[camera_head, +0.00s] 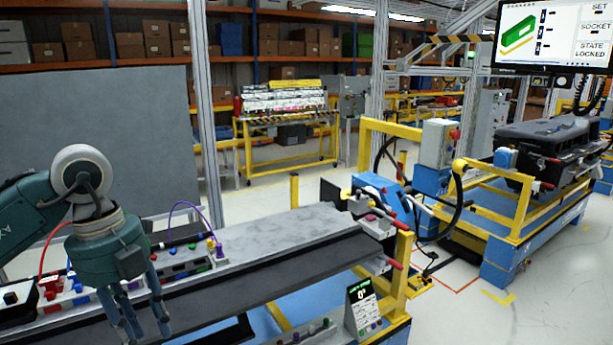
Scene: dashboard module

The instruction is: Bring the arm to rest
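My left arm comes in from the left edge, with its teal wrist hanging downward. My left gripper (146,328) points down over the front left of the workbench (285,285), its blue-grey fingers spread apart. I see nothing held between them. The fingertips are near the picture's bottom, and I cannot tell their exact height above the dark bench surface. My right arm and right gripper do not show.
Behind the gripper, the bench holds connectors and a purple cable (190,205). A small sign (361,302) stands at the bench's right front. A monitor (556,38) reading "STATE LOCKED" hangs upper right. The bench's middle strip is clear.

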